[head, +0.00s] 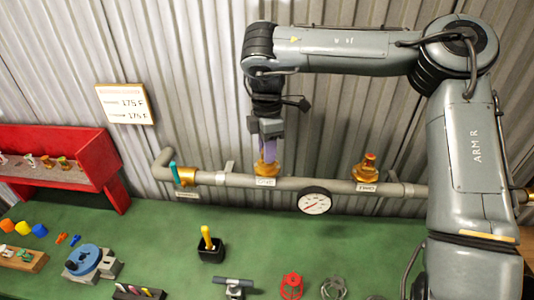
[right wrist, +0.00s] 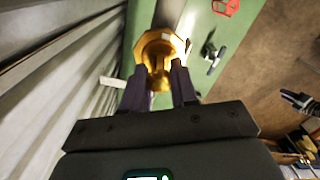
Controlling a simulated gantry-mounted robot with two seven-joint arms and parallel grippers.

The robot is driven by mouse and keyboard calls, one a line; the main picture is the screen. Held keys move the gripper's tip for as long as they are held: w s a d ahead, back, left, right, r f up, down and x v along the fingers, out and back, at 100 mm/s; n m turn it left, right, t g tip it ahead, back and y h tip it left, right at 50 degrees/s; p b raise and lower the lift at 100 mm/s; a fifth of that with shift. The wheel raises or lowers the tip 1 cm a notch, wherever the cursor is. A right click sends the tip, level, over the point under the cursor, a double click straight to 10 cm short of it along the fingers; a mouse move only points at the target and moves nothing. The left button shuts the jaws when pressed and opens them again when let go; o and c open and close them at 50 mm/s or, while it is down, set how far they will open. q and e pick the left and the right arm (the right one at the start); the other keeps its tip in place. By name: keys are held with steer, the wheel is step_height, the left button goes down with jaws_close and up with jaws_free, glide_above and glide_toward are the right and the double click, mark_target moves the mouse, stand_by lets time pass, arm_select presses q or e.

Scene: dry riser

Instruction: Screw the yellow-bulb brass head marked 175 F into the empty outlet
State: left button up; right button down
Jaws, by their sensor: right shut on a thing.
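My right gripper (head: 268,150) points straight down over the grey pipe (head: 235,181), at the label that seems to read ONE (head: 265,182). Its purple fingers are shut on a brass head (head: 267,169) right at the pipe's outlet. I cannot tell how deep the head sits in the outlet. In the right wrist view the brass piece (right wrist: 160,50) shows between the two dark fingertips (right wrist: 162,80). Its bulb colour and marking are hidden. Another brass piece (head: 369,166) stands upright on the pipe at the label TWO. My left gripper is not in view.
A sign (head: 125,103) reading 175 F hangs on the corrugated wall. A red rack (head: 95,150) with several small heads stands at the left. A gauge (head: 314,201) and a teal-handled valve (head: 184,175) are on the pipe. The green bench (head: 160,225) carries tools and a blue-topped vise (head: 88,260).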

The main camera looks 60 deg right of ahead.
steer(key=shift+f+m, duration=0.15)
steer(key=shift+m, duration=0.35)
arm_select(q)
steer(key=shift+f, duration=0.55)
arm_select(e)
steer(key=shift+m, duration=0.4)
steer(key=shift+m+b, duration=0.7)
steer(key=shift+b, duration=0.2)
steer(key=shift+f+m+b, duration=0.1)
steer(key=shift+m+b, duration=0.35)
steer(key=shift+m, duration=0.25)
steer(key=m, duration=0.2)
steer(key=shift+r+m+b, duration=0.2)
steer(key=shift+m+b, duration=0.15)
steer(key=shift+m, duration=0.05)
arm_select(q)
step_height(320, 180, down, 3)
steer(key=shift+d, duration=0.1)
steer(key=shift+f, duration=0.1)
arm_select(e)
steer(key=shift+m, duration=0.3)
